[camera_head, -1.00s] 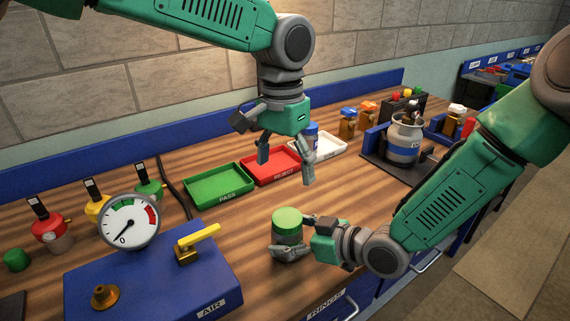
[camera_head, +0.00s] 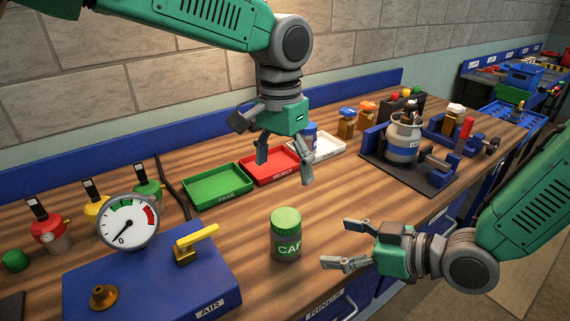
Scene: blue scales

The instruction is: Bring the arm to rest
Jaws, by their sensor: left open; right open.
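My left gripper (camera_head: 284,160) hangs open and empty above the bench, in front of the red tray. My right gripper (camera_head: 345,243) is open and empty near the bench's front edge, its fingers pointing left. A jar with a green lid (camera_head: 286,236) stands upright on the bench just left of my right gripper, clear of its fingers. Its label is partly readable as "CAP".
A blue air box (camera_head: 150,275) with a gauge and yellow lever stands at the front left. Behind are a green PASS tray (camera_head: 218,186), a red tray (camera_head: 266,168) and a white tray (camera_head: 326,148). A clamp fixture holds a grey canister (camera_head: 403,139) at right.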

